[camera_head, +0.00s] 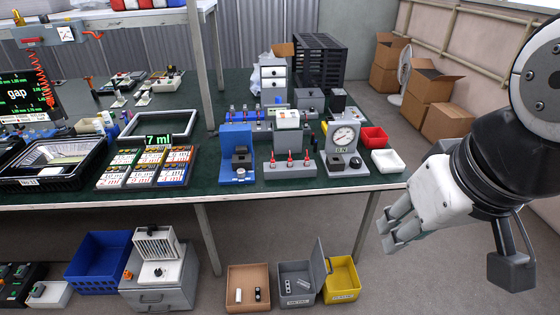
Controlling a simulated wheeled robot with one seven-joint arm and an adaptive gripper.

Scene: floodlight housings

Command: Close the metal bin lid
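The grey metal bin (297,299) stands on the floor in front of the table, with a few small items inside and a pale label on its front. Its lid (319,264) is open and stands up, slightly tilted, along the bin's right side. My gripper (388,227) is at the right of the view, up and to the right of the bin and apart from the lid. Its fingers point to the lower left and hold nothing that I can see. The gap between the fingertips is not clear from this angle.
A brown cardboard box (248,273) stands left of the bin. A yellow bin (342,281) stands close on the lid's right. The green worktable (330,184) with gauges and trays is behind, its leg (366,222) near the yellow bin. The floor right of the yellow bin is clear.

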